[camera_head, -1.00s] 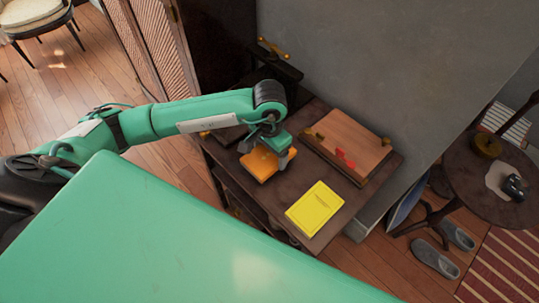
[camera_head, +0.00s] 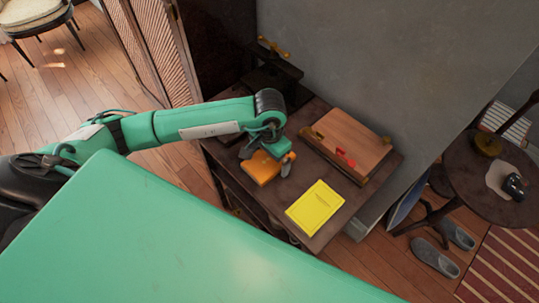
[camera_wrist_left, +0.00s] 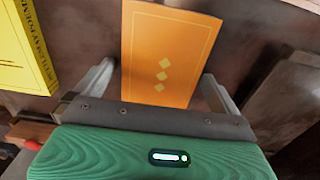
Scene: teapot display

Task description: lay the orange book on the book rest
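The orange book (camera_head: 259,168) lies on the dark table, partly hidden under my left gripper (camera_head: 271,155). In the left wrist view the orange book (camera_wrist_left: 168,50) shows a cover with small yellow diamonds. The fingers of my left gripper (camera_wrist_left: 157,76) stand apart on either side of it. A gap shows at the left finger; the right fingertip overlaps the book's edge, and I cannot tell whether it touches. The book rest (camera_head: 350,142) is a sloped wooden stand with brass-coloured corner pieces and a red piece at its lower edge. My right gripper is not in view.
A yellow book (camera_head: 315,207) lies on the table near its front edge, beside the book rest. It also shows in the left wrist view (camera_wrist_left: 25,50). A dark press-like object (camera_head: 272,75) stands at the back left. A grey wall rises behind the table.

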